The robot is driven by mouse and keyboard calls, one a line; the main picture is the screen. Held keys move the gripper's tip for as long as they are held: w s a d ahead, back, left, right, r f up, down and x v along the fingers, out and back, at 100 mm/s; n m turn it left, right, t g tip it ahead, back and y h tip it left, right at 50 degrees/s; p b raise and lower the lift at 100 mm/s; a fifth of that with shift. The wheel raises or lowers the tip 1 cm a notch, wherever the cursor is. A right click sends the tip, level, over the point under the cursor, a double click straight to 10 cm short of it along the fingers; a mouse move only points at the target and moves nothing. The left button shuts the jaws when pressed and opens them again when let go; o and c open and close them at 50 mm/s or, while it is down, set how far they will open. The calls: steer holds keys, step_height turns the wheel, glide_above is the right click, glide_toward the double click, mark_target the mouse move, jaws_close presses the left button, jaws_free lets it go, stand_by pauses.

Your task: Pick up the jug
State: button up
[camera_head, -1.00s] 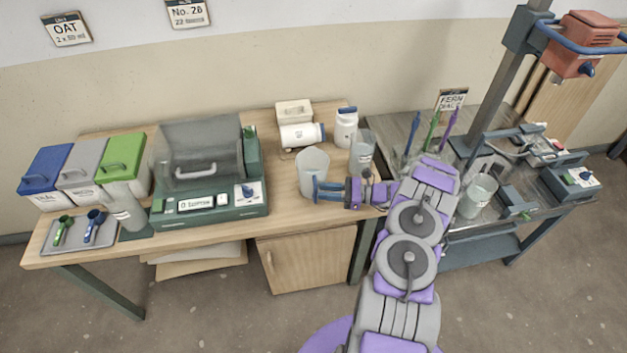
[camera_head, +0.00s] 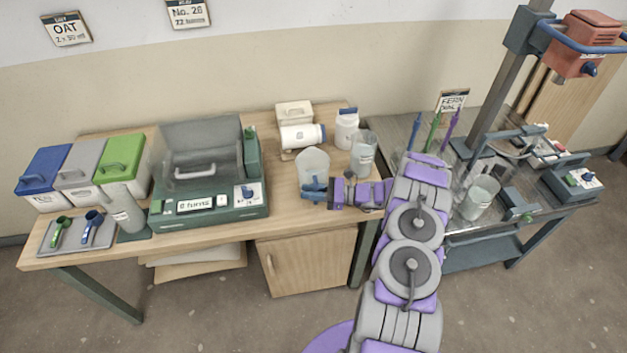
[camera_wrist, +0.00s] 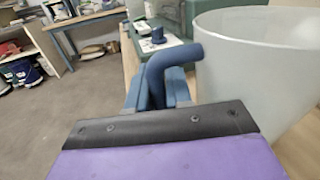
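A translucent whitish tapered vessel (camera_head: 313,162), apparently the jug, stands upright and open-topped near the front of the wooden table. Its pale wall fills the right of the wrist view (camera_wrist: 255,65). My gripper (camera_head: 314,188) has its blue fingers low at the vessel's front side, overlapping it in the head view. In the wrist view blue finger parts (camera_wrist: 165,80) show left of the vessel's wall. I cannot tell whether they touch it or how far apart they are.
A clear labelled beaker (camera_head: 363,153) and a white jar (camera_head: 346,130) stand close behind on the right. A white bottle (camera_head: 302,136) lies at the back. A green machine (camera_head: 207,203) stands left. Another clear vessel (camera_head: 481,196) stands on the right bench.

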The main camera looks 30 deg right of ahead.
jaws_close()
steer(key=shift+r, duration=0.1)
stand_by(0.4)
steer(key=s+a+r+p, duration=0.3)
steer(key=s+a+r, duration=0.2)
steer(key=s+a, duration=0.5)
steer(key=shift+s+a, duration=0.2)
steer(key=shift+s, duration=0.85)
stand_by(1.0)
steer(key=shift+w, duration=0.1)
stand_by(0.6)
